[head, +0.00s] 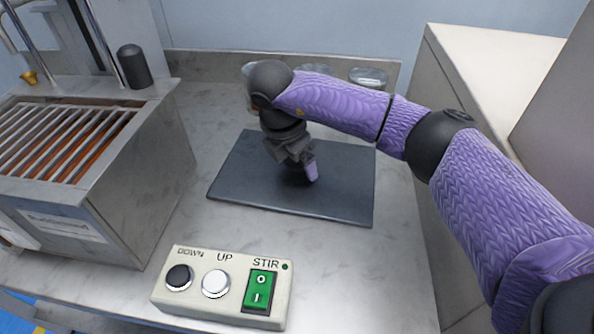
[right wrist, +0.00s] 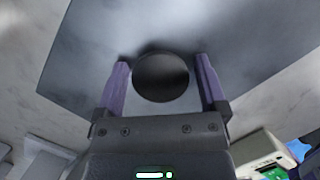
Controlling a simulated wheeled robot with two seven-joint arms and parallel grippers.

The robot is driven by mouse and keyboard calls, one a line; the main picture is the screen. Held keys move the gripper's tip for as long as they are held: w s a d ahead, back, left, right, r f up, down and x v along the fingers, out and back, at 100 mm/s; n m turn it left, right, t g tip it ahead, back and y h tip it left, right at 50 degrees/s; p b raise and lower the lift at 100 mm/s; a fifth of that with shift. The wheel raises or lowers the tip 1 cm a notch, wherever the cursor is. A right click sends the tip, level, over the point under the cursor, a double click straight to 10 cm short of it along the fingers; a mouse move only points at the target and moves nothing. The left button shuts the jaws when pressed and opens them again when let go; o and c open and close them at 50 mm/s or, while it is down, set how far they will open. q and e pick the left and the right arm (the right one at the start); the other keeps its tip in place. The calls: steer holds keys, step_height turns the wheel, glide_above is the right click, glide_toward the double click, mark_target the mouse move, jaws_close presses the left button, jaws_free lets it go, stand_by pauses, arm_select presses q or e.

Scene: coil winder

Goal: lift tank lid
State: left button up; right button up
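A dark grey flat rectangular plate, which looks like the lid (head: 340,195), lies on the metal counter; it also fills much of the right wrist view (right wrist: 235,30). A round black knob (right wrist: 161,78) stands on it. My right gripper (head: 302,175) is over the plate, pointing down. In the right wrist view its two purple fingers (right wrist: 161,75) stand open on either side of the knob, with a narrow gap on each side. The arm and gripper hide the knob in the head view. The metal tank (head: 130,170) with slats over orange-brown contents stands at the left. My left gripper is not in view.
A control box (head: 223,287) with DOWN and UP buttons and a green STIR switch sits at the front of the counter (head: 390,285). A black cylinder (head: 134,66) rises at the tank's back corner. Round glass dishes (head: 368,77) stand at the back. A pale cabinet (head: 480,70) borders the right.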

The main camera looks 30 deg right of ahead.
steer(key=shift+r, duration=0.1)
jaws_close()
